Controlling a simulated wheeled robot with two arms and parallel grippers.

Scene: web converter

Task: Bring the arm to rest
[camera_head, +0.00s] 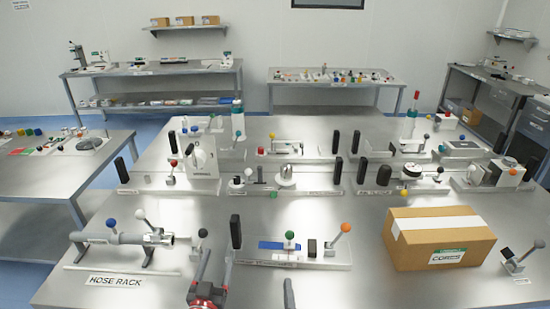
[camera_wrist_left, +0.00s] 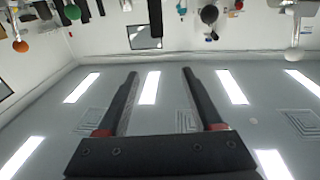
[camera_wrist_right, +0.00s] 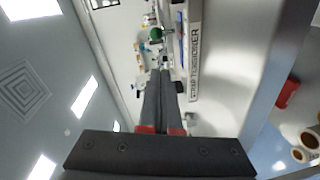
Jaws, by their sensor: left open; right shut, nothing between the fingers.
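My left gripper (camera_head: 216,258) is at the bottom of the head view, left of centre, fingers pointing up over the front of the steel table. In the left wrist view its two dark fingers (camera_wrist_left: 160,72) stand apart with nothing between them. My right gripper (camera_head: 288,284) shows only as a dark tip at the bottom edge of the head view; the rest is cut off. In the right wrist view its fingers (camera_wrist_right: 161,74) lie together, empty, pointing towards a labelled fixture strip (camera_wrist_right: 195,60).
A hose rack fixture (camera_head: 125,238) stands left of my left gripper. A fixture with a green knob (camera_head: 290,236) and black posts stands just beyond the grippers. A cardboard box (camera_head: 440,245) is at the right. More fixtures fill the table's back. Bare steel lies between fixture and box.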

